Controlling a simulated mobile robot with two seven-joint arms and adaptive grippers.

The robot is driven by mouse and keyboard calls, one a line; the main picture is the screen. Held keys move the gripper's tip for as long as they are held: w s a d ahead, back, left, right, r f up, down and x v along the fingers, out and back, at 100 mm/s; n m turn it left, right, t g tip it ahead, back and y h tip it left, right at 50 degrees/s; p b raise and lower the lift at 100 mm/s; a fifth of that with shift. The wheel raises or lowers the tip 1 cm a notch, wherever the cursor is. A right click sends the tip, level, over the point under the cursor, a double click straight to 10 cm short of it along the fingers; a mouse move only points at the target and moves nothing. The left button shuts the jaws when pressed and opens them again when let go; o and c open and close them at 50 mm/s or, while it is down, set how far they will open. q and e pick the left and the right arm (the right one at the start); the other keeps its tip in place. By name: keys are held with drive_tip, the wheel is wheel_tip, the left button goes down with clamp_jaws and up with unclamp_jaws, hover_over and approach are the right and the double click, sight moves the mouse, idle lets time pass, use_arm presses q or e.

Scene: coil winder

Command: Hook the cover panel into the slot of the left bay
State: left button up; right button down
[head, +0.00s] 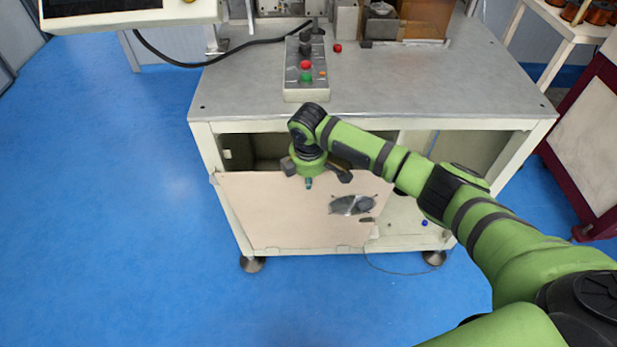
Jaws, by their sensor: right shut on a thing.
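The cover panel (275,215) is a flat beige sheet with a dark oval patch on its right part. It stands in front of the left bay (262,148) of the machine table and hides most of it. My right gripper (314,176) is shut at the panel's top edge, reaching in from the right. The panel's lower edge is near the table's bottom rail. I cannot tell whether it sits in the slot, which is hidden behind it. My left gripper is not in view.
The grey tabletop (400,95) carries a button box (306,75) near its front edge. A thin cable lies on the floor below the right bay. A rack with copper coils stands at the far right. The blue floor (120,220) at left is clear.

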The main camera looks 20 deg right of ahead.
drive_tip(key=shift+a, duration=0.1)
drive_tip(key=c, duration=1.3)
unclamp_jaws()
drive_tip(key=shift+s+f, duration=0.15)
drive_tip(key=shift+f, duration=0.15)
wheel_tip(320, 180, up, 12)
drive_tip(key=s, duration=0.1)
drive_tip(key=shift+s+a+r, duration=0.2)
